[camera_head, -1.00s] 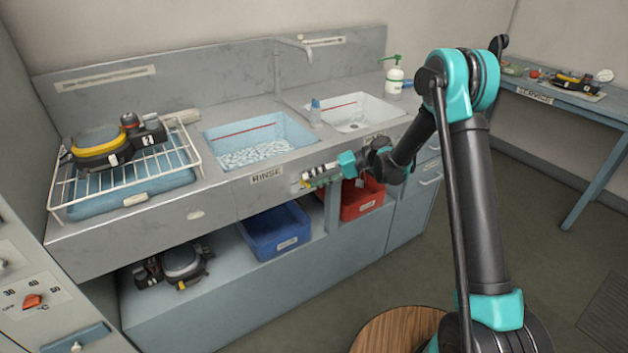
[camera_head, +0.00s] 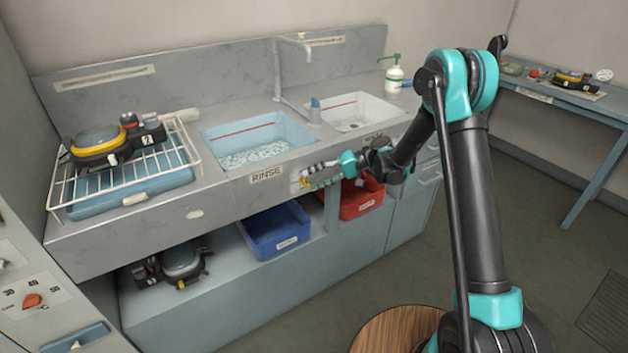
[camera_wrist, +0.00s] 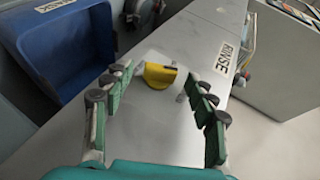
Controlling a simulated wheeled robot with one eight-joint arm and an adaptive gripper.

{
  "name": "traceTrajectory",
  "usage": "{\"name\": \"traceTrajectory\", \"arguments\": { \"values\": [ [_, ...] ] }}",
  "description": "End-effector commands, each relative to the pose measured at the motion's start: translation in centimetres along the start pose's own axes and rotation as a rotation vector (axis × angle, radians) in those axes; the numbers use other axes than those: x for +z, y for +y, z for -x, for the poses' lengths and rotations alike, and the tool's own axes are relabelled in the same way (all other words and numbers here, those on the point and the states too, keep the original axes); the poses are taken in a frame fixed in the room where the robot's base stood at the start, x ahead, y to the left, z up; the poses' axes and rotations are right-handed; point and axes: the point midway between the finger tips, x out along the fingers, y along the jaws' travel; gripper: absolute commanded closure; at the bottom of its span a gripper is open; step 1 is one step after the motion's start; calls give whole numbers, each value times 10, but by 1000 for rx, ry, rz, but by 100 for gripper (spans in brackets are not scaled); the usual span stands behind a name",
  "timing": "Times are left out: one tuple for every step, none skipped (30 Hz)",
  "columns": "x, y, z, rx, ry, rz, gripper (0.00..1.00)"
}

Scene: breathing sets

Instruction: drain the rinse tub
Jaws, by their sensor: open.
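The rinse tub (camera_head: 258,142) is the pale blue left basin in the grey counter, with a red line on its wall and rippled water low inside. The RINSE label (camera_head: 266,175) is on the counter front below it; it also shows in the wrist view (camera_wrist: 225,58). A yellow knob (camera_wrist: 160,75) sits on a pale plate on that front, right of the label. My gripper (camera_head: 311,178) is at the panel; in the wrist view my gripper (camera_wrist: 160,82) is open, its fingers on either side of the knob with gaps visible. The drain is hidden.
A white second basin (camera_head: 355,112) and a faucet (camera_head: 279,70) are at the right. A blue bin (camera_head: 274,232) and a red bin (camera_head: 360,200) stand below the counter front. A wire rack (camera_head: 70,190) with breathing gear is at the left.

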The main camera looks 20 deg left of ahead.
Motion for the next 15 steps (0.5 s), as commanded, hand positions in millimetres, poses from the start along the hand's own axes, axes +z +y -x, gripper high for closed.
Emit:
{"name": "traceTrajectory", "arguments": {
  "values": [
    [0, 0, 4, 0, 2, -1, 43],
    [0, 0, 6, 0, 2, -1, 43],
    [0, 0, 11, 1, 3, -1, 43],
    [0, 0, 15, 0, 2, -1, 43],
    [0, 0, 20, 0, 2, -1, 43],
    [0, 0, 27, 1, 3, -1, 43],
    [0, 1, 33, 1, 4, -2, 43],
    [-1, 1, 40, 1, 4, -2, 43],
    [-1, 0, 48, 1, 3, -2, 43],
    [-1, 1, 55, 1, 4, -2, 43],
    [0, 0, 61, 1, 4, -2, 43],
    [0, 0, 69, 0, 3, -1, 43],
    [-1, 0, 75, 1, 4, -1, 43],
    [-1, 0, 81, 1, 4, -1, 43],
    [0, 0, 87, 0, 2, -1, 43]
  ]
}}
